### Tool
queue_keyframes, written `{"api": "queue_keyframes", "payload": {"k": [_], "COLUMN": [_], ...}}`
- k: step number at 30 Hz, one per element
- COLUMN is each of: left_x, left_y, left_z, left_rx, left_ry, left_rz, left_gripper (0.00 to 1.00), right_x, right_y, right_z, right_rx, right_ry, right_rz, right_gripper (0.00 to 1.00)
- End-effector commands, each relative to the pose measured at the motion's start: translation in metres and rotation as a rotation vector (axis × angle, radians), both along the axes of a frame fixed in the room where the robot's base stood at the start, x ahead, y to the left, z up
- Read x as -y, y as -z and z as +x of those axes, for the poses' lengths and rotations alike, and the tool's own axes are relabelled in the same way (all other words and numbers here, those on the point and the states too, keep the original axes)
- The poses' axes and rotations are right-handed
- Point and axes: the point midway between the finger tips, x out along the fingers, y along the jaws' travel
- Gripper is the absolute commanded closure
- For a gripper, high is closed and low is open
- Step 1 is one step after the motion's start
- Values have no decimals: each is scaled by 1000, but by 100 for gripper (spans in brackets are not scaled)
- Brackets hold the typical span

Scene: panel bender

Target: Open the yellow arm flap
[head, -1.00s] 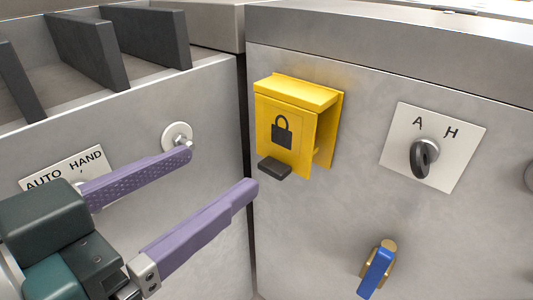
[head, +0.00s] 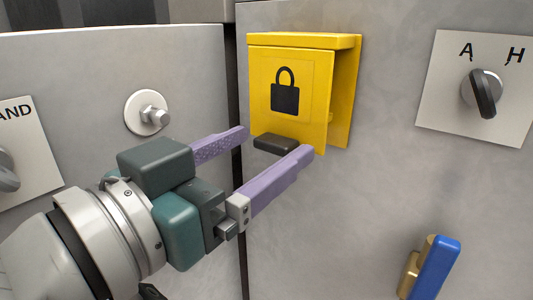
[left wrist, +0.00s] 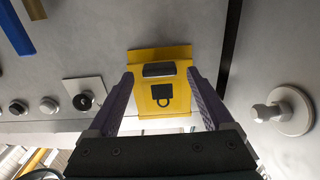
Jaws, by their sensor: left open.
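The yellow arm flap (head: 288,95) with a black padlock symbol is mounted on the grey cabinet front. It hangs down in front of its yellow backing, with a gap visible on its right side. A dark tab (head: 276,144) sticks out at its lower edge. My left gripper (head: 280,142) is open, its purple fingers on either side of the tab in the head view. The left wrist view shows the flap (left wrist: 163,84) and tab (left wrist: 159,69) between the two fingers (left wrist: 165,80). Contact cannot be told. My right gripper is not in view.
A bolt on a round washer (head: 149,113) is left of the flap. An A/H selector switch (head: 482,92) is to the right, and a blue-handled lever (head: 436,267) is lower right. A dark vertical seam (head: 240,200) divides the panels. The panel below the flap is clear.

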Motion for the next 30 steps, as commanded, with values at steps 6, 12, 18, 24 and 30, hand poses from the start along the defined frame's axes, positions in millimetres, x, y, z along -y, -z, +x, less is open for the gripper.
{"api": "queue_keyframes", "payload": {"k": [6, 12, 18, 24, 30], "left_x": [8, 8, 8, 8, 8], "left_y": [0, 0, 0, 0, 0], "left_z": [10, 11, 10, 10, 10], "left_rx": [-1, -2, -1, -1, -1], "left_ry": [1, 1, 1, 1, 1], "left_rz": [1, 1, 1, 1, 1], "left_gripper": [15, 15, 35, 58, 80], "right_x": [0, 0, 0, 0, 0], "right_y": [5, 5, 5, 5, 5], "right_z": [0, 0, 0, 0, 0], "right_rx": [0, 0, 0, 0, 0], "right_ry": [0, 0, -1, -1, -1], "right_rz": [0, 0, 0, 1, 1], "right_gripper": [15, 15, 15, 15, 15]}}
